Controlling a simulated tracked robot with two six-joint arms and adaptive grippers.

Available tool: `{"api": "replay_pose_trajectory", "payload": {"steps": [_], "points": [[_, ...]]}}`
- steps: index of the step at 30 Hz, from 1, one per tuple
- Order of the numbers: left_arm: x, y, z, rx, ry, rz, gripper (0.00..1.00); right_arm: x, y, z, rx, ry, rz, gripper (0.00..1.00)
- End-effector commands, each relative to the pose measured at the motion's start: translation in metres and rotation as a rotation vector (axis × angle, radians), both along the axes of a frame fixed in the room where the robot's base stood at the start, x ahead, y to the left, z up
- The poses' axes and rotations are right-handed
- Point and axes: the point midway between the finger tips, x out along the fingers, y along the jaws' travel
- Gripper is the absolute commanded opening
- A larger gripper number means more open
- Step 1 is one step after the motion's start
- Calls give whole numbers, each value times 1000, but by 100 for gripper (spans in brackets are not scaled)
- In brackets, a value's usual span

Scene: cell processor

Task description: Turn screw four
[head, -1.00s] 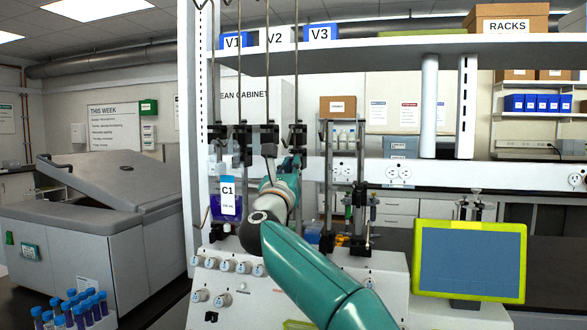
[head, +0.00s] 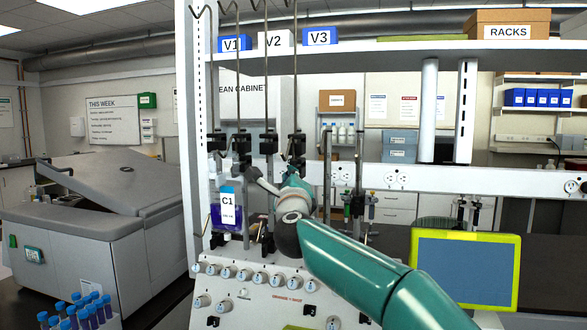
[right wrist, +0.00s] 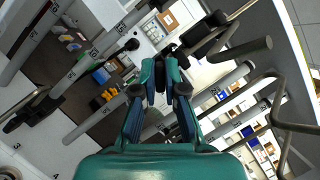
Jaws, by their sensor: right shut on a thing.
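A row of black clamps on upright metal rods stands on the rack. The fourth clamp (head: 296,144) from the left is at the tip of my right gripper (head: 292,168), which my own teal arm partly hides. In the right wrist view, the fingers of my right gripper (right wrist: 160,72) are closed together at the black clamp (right wrist: 171,50). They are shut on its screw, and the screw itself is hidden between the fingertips. No number shows on the screw. My left gripper is not in view.
A bag labelled C1 (head: 228,212) hangs left of my right arm. Below is a white panel with several knobs (head: 260,278). A yellow-framed screen (head: 465,268) stands right. A shelf (head: 400,43) with bins V1, V2 and V3 is above.

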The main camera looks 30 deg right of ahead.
Motion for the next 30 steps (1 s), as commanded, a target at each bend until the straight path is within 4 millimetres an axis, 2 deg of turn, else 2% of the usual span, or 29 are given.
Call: {"api": "replay_pose_trajectory", "payload": {"steps": [1, 7, 23, 24, 27, 30], "points": [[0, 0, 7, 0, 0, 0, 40, 1, 3, 3, -16, 21, 9, 0], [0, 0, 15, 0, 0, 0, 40, 1, 4, 1, -62, 73, 10, 0], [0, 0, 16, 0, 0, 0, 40, 1, 4, 0, -79, 91, 11, 0], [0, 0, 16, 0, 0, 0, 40, 1, 4, -1, -79, 91, 11, 17], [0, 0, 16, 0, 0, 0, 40, 1, 3, 0, -78, 91, 9, 33], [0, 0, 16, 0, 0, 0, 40, 1, 2, 0, -77, 90, 6, 35]]}}
